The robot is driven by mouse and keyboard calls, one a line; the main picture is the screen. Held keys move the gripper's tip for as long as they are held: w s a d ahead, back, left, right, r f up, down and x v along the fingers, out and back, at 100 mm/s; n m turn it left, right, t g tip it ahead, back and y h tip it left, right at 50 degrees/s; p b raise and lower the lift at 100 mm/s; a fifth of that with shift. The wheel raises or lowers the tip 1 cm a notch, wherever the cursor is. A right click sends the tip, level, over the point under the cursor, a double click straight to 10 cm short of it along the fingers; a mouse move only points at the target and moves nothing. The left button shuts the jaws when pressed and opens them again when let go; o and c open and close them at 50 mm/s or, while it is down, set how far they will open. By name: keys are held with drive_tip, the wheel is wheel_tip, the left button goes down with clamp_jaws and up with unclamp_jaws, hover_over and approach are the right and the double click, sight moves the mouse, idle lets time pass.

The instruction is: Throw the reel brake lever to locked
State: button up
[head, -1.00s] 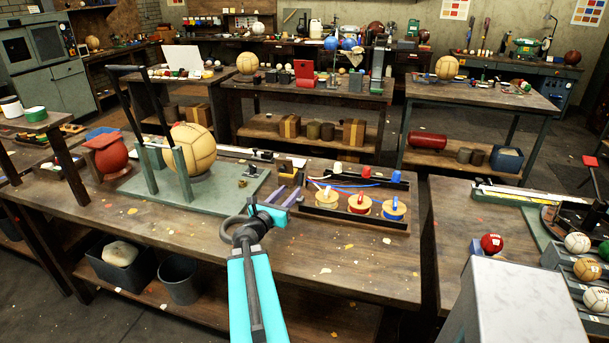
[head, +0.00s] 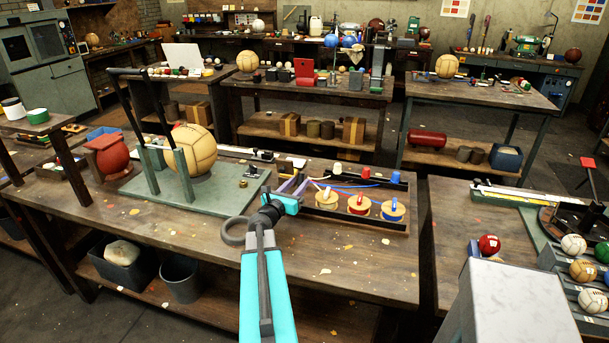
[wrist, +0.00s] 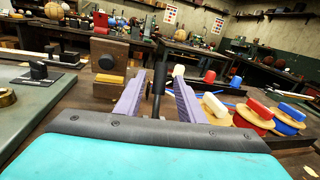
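A dark upright lever with a thick black grip (wrist: 159,77) stands between my two purple fingers in the wrist view. It looks like the brake lever; its lower end is hidden behind my gripper's body. My gripper (wrist: 157,92) is open, with a finger on each side of the lever; I cannot tell whether either touches it. In the head view my gripper (head: 296,184) is at the left end of the reel tray (head: 352,227). The tray holds reels with white (head: 327,196), red (head: 360,202) and blue (head: 393,209) tops.
A green-grey plate (head: 215,196) with a large tan ball (head: 192,150) lies to the left. The bench front (head: 340,265) is mostly clear.

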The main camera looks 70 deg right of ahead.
drive_tip(key=shift+s+d+p, duration=0.2)
drive_tip(key=shift+d+p, duration=0.3)
drive_tip(key=shift+d, duration=1.15)
drive_tip(key=shift+s+d+p, duration=0.2)
drive_tip(key=shift+d+p, duration=0.25)
drive_tip(key=shift+d, duration=1.15)
clamp_jaws()
